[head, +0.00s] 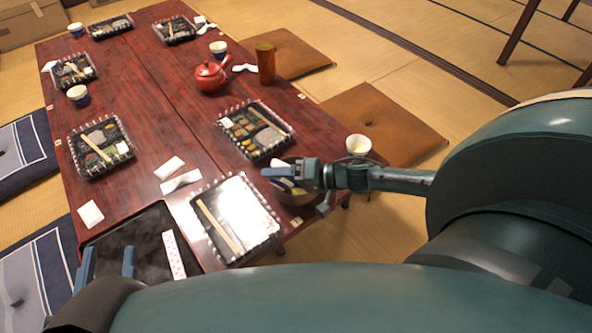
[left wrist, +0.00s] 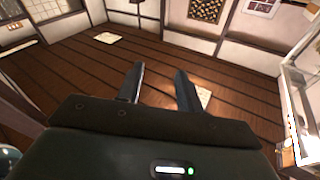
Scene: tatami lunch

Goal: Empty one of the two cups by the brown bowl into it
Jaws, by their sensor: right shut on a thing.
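The brown bowl (head: 297,199) stands at the table's right edge, partly hidden by my right gripper (head: 284,178). My right gripper is shut on a white-and-blue cup (head: 287,187), which is mostly hidden and appears tilted at the bowl. I cannot tell whether anything is flowing from it. The other cup (head: 358,145), pale with yellowish contents, stands upright beyond the gripper at the table's right corner. My left gripper (head: 108,266) is open and empty over the dark tray at lower left; its spread fingers also show in the left wrist view (left wrist: 160,88).
Clear-lidded lunch boxes (head: 252,130) and (head: 236,216) lie close to the bowl. The black tray (head: 150,225) is at the near left. A red teapot (head: 210,75) and brown cylinder (head: 265,63) stand farther back. Floor cushions (head: 385,118) lie beyond the table.

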